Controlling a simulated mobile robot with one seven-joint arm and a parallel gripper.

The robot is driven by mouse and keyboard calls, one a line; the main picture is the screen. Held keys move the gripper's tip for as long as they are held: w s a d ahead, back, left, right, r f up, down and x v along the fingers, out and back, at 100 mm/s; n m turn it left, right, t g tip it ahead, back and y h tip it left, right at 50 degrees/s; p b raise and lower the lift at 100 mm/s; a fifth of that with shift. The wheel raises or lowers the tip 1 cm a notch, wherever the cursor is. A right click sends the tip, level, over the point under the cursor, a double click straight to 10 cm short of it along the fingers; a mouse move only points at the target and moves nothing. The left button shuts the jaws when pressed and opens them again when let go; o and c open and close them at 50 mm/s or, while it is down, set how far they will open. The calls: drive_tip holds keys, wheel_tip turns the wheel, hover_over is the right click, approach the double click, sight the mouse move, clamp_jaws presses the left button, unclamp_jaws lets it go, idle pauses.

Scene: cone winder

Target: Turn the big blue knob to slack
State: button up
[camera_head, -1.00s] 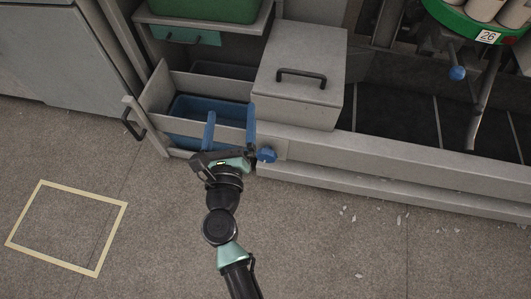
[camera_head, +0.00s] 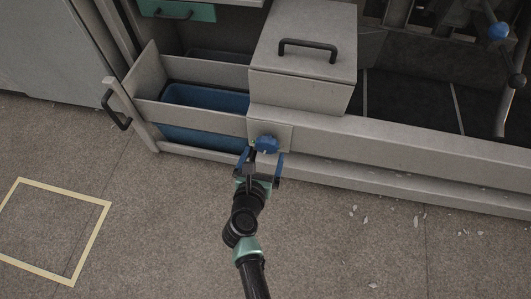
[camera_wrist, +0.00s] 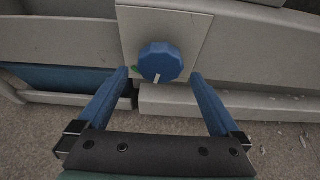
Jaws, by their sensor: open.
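The big blue knob (camera_head: 266,144) sits on a light square plate on the front of the machine's low rail. In the wrist view the knob (camera_wrist: 160,62) is faceted, with a white pointer mark at its lower edge and a small green mark on the plate at its left. My gripper (camera_head: 262,158) is open in front of the knob. In the wrist view its two blue fingers (camera_wrist: 160,75) stand apart, one on each side of the knob, with gaps on both sides. Lettering on the plate cannot be read.
An open drawer with a blue bin (camera_head: 205,98) lies left of the knob. A grey lidded box (camera_head: 303,62) with a black handle stands above it. A smaller blue ball-ended lever (camera_head: 499,31) is at the upper right.

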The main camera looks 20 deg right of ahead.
sight(266, 148)
drive_tip(key=shift+b+x, duration=0.65)
drive_tip(key=shift+x, duration=1.15)
drive_tip(key=c, duration=1.2)
drive_tip(key=shift+c, duration=0.2)
